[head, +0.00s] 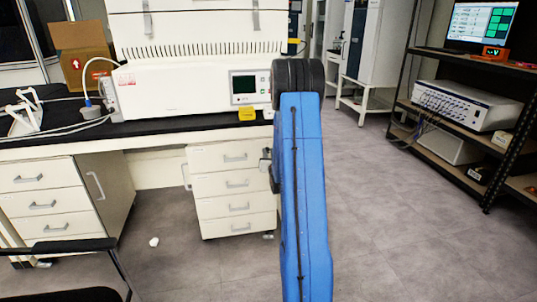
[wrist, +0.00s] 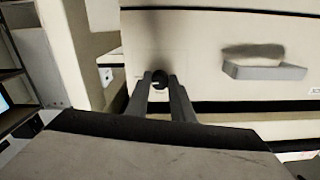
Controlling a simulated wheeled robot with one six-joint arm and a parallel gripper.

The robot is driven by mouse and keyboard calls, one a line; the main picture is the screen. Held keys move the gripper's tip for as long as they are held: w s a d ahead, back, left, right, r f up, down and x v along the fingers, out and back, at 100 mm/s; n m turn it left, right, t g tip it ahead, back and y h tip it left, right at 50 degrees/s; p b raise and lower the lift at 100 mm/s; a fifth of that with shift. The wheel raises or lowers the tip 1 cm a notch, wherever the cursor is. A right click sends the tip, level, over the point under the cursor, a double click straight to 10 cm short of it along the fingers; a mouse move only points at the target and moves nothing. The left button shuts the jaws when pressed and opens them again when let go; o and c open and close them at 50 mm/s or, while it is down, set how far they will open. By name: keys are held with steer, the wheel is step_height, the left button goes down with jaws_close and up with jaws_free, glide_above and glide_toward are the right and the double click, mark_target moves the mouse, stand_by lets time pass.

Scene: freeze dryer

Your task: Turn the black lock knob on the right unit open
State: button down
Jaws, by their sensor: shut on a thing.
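In the wrist view, a small black knob (wrist: 160,78) sits on a cream panel, with a soft shadow above it. My gripper (wrist: 160,84) reaches the panel. Its two grey fingers are shut on the knob, one on each side, hiding part of it. I cannot tell how far the knob is turned. In the head view, my blue arm stands in front of the right part of the bench. The knob cannot be made out there, and my fingers cannot either.
A grey drawer handle (wrist: 265,70) sticks out right of the knob. The head view shows a white drawer unit (head: 230,203) under a black bench top (head: 165,128), a white machine (head: 180,92) on it, a chair (head: 70,246) at lower left and shelves (head: 440,130) at right.

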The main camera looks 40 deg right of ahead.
steer(key=n, duration=0.4)
steer(key=shift+n, duration=0.3)
steer(key=n, duration=0.9)
steer(key=shift+n, duration=1.8)
steer(key=c, duration=1.5)
jaws_free()
steer(key=shift+c, duration=0.2)
